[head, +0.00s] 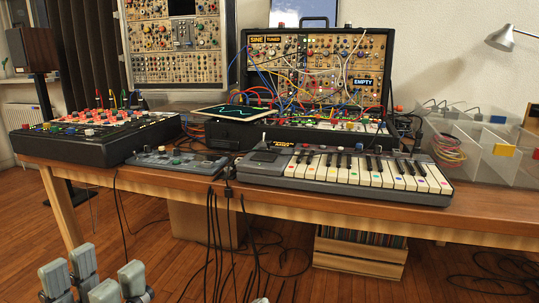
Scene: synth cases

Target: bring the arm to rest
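My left gripper (95,279) is at the bottom left, in front of and below the wooden table (215,184). Its grey finger pads point up and stand apart, with nothing seen between them. The rest of my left arm is out of view. A small pale tip (260,300) shows at the bottom edge near the middle; it may be part of my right gripper, but too little shows to tell its state.
On the table are a keyboard (345,172), a low grey control box (177,160), a black mixer case (93,142), a tablet (222,111) and a patched synth case (320,75). Clear bins (480,152) stand right. Dark cables (215,235) hang from the front edge. A record crate (360,257) is underneath.

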